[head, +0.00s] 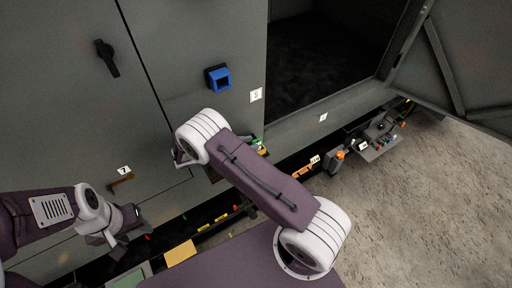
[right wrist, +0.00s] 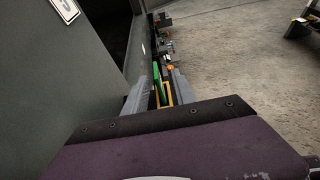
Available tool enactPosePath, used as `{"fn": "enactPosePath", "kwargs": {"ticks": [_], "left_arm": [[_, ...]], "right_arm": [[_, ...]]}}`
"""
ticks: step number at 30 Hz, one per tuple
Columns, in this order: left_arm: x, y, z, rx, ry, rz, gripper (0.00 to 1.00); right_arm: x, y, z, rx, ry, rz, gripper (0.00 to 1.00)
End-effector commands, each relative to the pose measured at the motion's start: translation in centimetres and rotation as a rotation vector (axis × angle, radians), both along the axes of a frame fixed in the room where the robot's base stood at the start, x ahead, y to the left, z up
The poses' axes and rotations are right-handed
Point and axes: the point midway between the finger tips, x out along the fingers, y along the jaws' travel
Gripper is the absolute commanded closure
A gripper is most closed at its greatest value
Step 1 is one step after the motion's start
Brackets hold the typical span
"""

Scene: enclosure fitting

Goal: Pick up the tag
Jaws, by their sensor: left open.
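I cannot tell for sure which thing is the tag. Small white numbered labels show in the head view: one on the cabinet front (head: 256,95), one by a brown handle (head: 124,170), and one on the sill (head: 323,117). A plain yellow plate (head: 180,253) lies at the lower left. My left gripper (head: 128,224) is open, above and left of this plate. My right gripper is hidden under its arm in the head view. In the right wrist view, its fingers (right wrist: 160,88) stand apart, with green and yellow parts (right wrist: 158,80) seen between them; contact is unclear.
A grey cabinet has a black handle (head: 107,58), a blue square fitting (head: 218,78) and an open dark compartment (head: 315,60). Its door (head: 465,60) stands open at right. A low ledge (head: 378,138) carries small coloured parts. Bare floor (head: 420,210) is clear at right.

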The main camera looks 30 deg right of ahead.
Motion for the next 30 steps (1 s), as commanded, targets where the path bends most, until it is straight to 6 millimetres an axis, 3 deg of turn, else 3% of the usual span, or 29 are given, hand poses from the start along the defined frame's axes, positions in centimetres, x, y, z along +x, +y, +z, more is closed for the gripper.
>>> {"fn": "enactPosePath", "kwargs": {"ticks": [3,8,15,23,27,30], "left_arm": [[0.0,0.0,0.6,0.0,0.0,0.001,0.5],[0.0,0.0,0.8,0.0,0.0,0.0,0.5],[0.0,0.0,1.8,0.0,0.0,0.0,0.5],[0.0,0.0,1.7,0.0,0.0,0.0,0.5],[0.0,0.0,1.7,0.0,0.0,0.0,0.5],[0.0,0.0,1.7,0.0,0.0,0.0,0.5]], "right_arm": [[0.1,-1.8,-0.6,-0.001,0.002,-0.003,0.68],[0.2,-2.8,-0.9,0.0,0.002,-0.004,0.68],[0.8,-6.5,-2.4,0.001,0.002,-0.004,0.68],[0.9,-6.9,-2.7,0.001,0.0,-0.001,0.68],[0.9,-6.9,-2.7,0.001,0.0,-0.001,1.0],[0.9,-6.9,-2.7,0.001,0.0,-0.001,1.0]]}}
